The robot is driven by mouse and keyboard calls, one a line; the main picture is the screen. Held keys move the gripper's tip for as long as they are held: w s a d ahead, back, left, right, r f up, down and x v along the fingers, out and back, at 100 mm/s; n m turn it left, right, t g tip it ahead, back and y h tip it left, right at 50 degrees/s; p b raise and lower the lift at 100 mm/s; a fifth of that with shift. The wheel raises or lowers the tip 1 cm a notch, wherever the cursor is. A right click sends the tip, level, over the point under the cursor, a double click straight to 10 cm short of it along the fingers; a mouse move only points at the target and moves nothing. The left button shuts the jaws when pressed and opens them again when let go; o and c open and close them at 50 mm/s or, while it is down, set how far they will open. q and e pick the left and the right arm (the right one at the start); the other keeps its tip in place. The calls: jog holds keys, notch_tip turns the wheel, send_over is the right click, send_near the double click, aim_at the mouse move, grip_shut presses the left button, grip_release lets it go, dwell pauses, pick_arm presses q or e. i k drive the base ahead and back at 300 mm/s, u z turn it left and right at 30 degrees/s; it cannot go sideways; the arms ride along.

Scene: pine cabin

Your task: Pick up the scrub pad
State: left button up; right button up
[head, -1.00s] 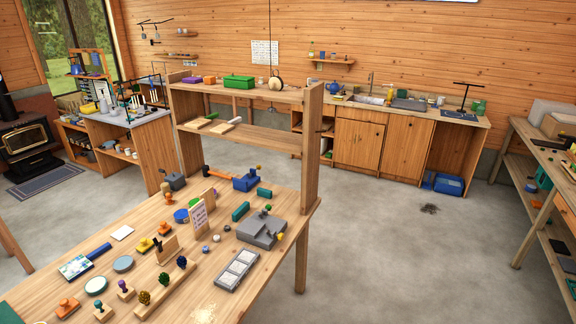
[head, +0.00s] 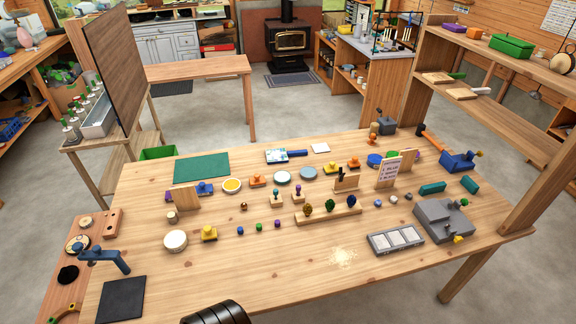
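I cannot pick out a scrub pad for certain in the head view. The workbench (head: 270,270) in front of me bears many small items. Among them are a green flat mat (head: 201,167), a dark square pad (head: 122,299) at the front left corner, and two small teal blocks (head: 432,188) at the right; which of these, if any, is a scrub pad is not clear. Neither of my grippers shows. A dark ribbed rounded part, cut off at the bottom edge, looks like part of my own body.
A grey block fixture (head: 443,219) and a grey tray (head: 396,241) stand at the bench's right. A wooden rack (head: 325,215) holds several stamps in the middle. A tall shelf (head: 522,170) rises at the right end. Open floor (head: 300,112) lies behind the bench.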

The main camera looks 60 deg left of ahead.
aim_at(333, 167)
jog(key=u, duration=0.75)
jog(key=i, duration=0.55)
